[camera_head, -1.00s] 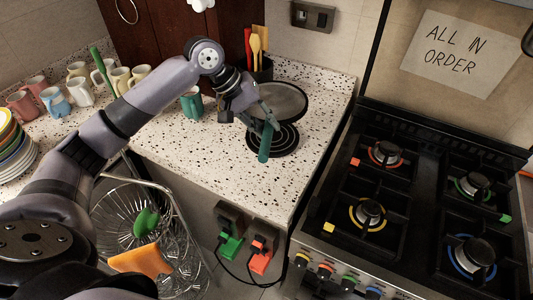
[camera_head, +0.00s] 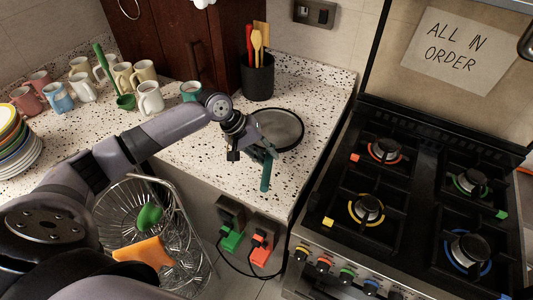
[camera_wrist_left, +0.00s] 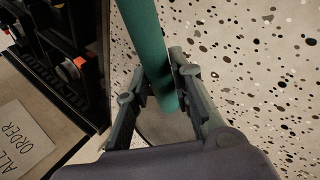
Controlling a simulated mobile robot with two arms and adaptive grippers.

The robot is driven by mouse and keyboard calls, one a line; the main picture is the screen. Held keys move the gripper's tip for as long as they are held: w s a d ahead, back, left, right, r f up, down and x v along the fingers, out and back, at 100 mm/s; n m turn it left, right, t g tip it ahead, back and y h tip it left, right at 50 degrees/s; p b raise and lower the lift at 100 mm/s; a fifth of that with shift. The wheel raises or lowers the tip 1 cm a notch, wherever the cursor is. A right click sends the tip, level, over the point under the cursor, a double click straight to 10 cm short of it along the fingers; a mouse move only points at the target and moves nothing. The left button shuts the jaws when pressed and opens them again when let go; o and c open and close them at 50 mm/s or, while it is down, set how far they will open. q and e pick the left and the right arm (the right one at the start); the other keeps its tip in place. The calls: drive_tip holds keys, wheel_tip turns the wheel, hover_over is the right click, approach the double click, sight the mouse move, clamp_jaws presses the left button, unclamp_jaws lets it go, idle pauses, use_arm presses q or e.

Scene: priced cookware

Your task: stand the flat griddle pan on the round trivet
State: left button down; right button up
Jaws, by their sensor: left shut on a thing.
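The flat griddle pan (camera_head: 280,127) has a round grey disc with a dark rim and a green handle (camera_head: 265,176). It lies roughly level over the spot of the round trivet, at the back right of the counter. The trivet is hidden under the pan, so I cannot tell whether the pan touches it. My left gripper (camera_head: 263,152) is shut on the green handle, close to the disc. In the left wrist view the handle (camera_wrist_left: 142,35) runs between the fingers (camera_wrist_left: 158,92). My right gripper is not in view.
A black utensil pot (camera_head: 257,78) stands behind the pan. Several mugs (camera_head: 150,97) and stacked plates (camera_head: 20,150) are on the left. The stove (camera_head: 400,200) is to the right. A wire rack (camera_head: 140,215) is below the counter front. The speckled counter (camera_head: 205,150) left of the pan is clear.

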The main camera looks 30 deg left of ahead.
use_arm(q)
drive_tip(key=c, duration=1.4)
unclamp_jaws()
drive_tip(key=b+v, duration=0.1)
drive_tip(key=v, duration=1.1)
drive_tip(key=shift+b, duration=0.4)
drive_tip(key=shift+d+r, duration=0.1)
